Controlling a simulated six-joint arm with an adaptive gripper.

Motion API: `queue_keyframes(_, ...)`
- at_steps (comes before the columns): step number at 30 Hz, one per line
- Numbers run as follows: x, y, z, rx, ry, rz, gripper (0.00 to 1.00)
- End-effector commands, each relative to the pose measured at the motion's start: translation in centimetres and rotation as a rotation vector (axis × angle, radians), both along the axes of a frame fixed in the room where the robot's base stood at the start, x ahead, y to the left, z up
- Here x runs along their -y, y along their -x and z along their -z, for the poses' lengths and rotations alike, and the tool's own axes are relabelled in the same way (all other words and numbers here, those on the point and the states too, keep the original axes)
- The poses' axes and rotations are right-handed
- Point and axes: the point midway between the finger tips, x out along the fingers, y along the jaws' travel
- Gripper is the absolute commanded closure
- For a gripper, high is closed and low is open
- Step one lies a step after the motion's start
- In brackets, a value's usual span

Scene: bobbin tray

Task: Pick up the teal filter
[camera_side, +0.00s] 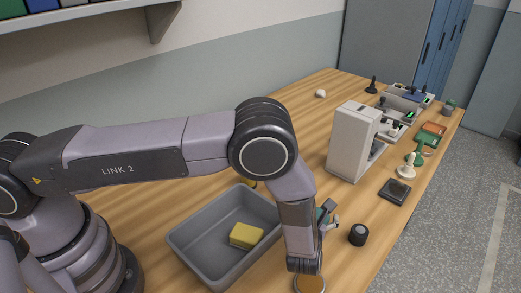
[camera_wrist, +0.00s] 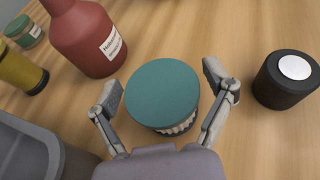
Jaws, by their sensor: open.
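The teal filter (camera_wrist: 163,92) stands on the wooden table in the wrist view, a short round piece with a flat teal top, a pale pleated side and a dark lower part. My gripper (camera_wrist: 163,86) is open, with one finger to the left of the filter and one to the right. A small gap shows at the right finger; whether the left one touches is hard to tell. In the side view my arm largely hides this spot.
A red bottle (camera_wrist: 88,36) stands close beyond the filter, at upper left. A black cylinder with a white top (camera_wrist: 285,82) stands to the right. A grey bin (camera_side: 188,247) holding a yellow block (camera_side: 246,235) lies to the left. A yellow bottle (camera_wrist: 22,70) is at far left.

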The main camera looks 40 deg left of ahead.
Motion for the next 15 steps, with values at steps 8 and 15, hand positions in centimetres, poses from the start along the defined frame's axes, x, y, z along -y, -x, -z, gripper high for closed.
queue_keyframes(8, -0.48, -1.16, 0.53, -0.001, 0.0, 0.0, 0.18)
queue_keyframes(15, -0.47, -1.12, 0.52, -0.001, 0.0, 0.0, 0.37)
